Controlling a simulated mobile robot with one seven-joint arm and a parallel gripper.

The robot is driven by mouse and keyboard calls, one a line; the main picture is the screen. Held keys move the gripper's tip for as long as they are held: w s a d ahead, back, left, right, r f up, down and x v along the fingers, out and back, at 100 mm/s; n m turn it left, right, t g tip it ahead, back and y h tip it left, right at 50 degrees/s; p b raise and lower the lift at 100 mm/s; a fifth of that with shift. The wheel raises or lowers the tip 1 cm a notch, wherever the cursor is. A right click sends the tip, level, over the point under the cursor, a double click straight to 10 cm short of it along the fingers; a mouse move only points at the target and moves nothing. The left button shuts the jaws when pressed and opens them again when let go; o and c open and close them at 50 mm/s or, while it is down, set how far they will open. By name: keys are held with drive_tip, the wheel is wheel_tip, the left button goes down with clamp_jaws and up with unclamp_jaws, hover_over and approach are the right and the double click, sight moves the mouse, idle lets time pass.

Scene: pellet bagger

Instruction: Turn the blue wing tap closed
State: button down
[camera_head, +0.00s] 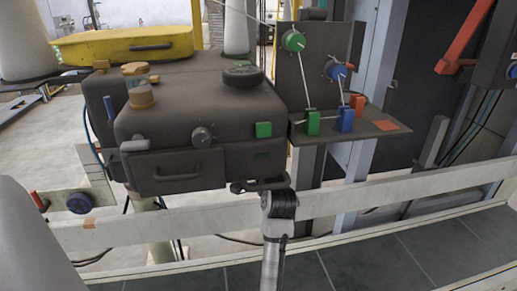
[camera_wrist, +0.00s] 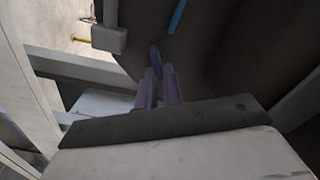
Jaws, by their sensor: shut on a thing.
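In the wrist view my gripper (camera_wrist: 159,90) is shut, its two fingers close together on a small dark blue wing (camera_wrist: 155,55), which stands out just past the fingertips. I take this wing to be the blue wing tap; its body is hidden by the fingers and shadow. In the head view I cannot make out my gripper or this tap clearly. A blue round knob (camera_head: 80,203) shows on a pale bracket at the left. Another blue knob (camera_head: 335,70) sits on the dark upright panel at the right. Nothing grips either of these.
The dark machine body (camera_head: 215,115) fills the middle of the head view, with a yellow case (camera_head: 125,44) behind it. A blue strip (camera_wrist: 177,17) and a grey box (camera_wrist: 108,38) lie beyond my fingers. A pale rail (camera_head: 370,192) runs across the front.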

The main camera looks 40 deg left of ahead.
drive_tip(key=m, duration=0.1)
drive_tip(key=m+p, duration=0.1)
drive_tip(key=m, duration=0.3)
drive_tip(key=shift+f+p, duration=0.25)
drive_tip(key=shift+p, duration=0.15)
drive_tip(key=shift+m, duration=0.4)
drive_tip(key=c, duration=1.5)
unclamp_jaws()
drive_tip(key=shift+c, duration=0.2)
drive_tip(key=shift+d, duration=0.1)
drive_tip(key=b+v, duration=0.3)
drive_tip(key=v, duration=1)
drive_tip(key=shift+s+d, duration=0.25)
